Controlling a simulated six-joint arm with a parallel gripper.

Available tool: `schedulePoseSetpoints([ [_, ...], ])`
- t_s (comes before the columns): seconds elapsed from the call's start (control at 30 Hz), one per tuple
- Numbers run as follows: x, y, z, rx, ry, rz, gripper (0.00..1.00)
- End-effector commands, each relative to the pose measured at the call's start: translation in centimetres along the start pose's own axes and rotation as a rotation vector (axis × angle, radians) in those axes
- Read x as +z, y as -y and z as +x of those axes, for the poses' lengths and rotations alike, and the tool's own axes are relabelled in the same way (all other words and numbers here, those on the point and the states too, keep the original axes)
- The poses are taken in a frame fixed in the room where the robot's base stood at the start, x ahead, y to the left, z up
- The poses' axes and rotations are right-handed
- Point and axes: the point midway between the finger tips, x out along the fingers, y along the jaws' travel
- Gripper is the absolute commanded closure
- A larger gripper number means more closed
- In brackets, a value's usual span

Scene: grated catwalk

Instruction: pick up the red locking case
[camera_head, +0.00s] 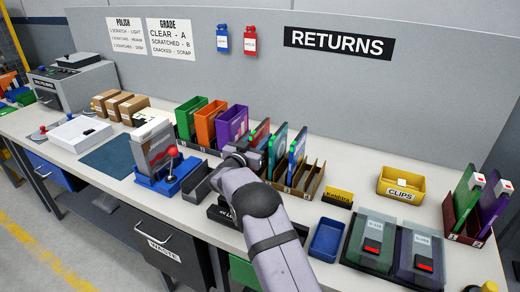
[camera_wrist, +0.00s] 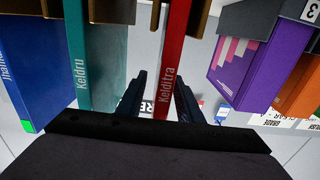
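The red locking case (camera_wrist: 171,65) is a thin upright case with "Keldirra"-like lettering on its spine. In the wrist view it stands between the two fingers of my gripper (camera_wrist: 160,100). The fingers are apart, with a gap visible on the case's left side; contact on the right side cannot be told. In the head view the red case (camera_head: 261,132) stands in the brown slotted rack (camera_head: 310,180), partly hidden by my arm and gripper (camera_head: 236,158). The case's lower part is hidden.
A teal case (camera_wrist: 96,60) and a blue case (camera_wrist: 30,65) stand close on one side. A purple box (camera_wrist: 258,65) and an orange box (camera_head: 205,122) stand on the other. A blue tray (camera_head: 327,240) and yellow clips bin (camera_head: 402,185) sit to the right.

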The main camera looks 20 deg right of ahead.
Motion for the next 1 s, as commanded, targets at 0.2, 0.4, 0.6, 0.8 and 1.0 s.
schedulePoseSetpoints([
  [0.2,0.0,0.0,0.0,0.0,0.0,0.0,1.0],
  [0.4,-0.1,0.0,0.0,0.0,-0.001,0.001,1.0],
  [0.6,-0.7,0.0,0.0,0.001,-0.002,0.003,1.0],
  [0.8,-3.3,0.0,0.0,0.0,-0.004,0.004,1.0],
  [1.0,-6.7,0.0,0.0,0.0,-0.003,0.004,1.0],
])
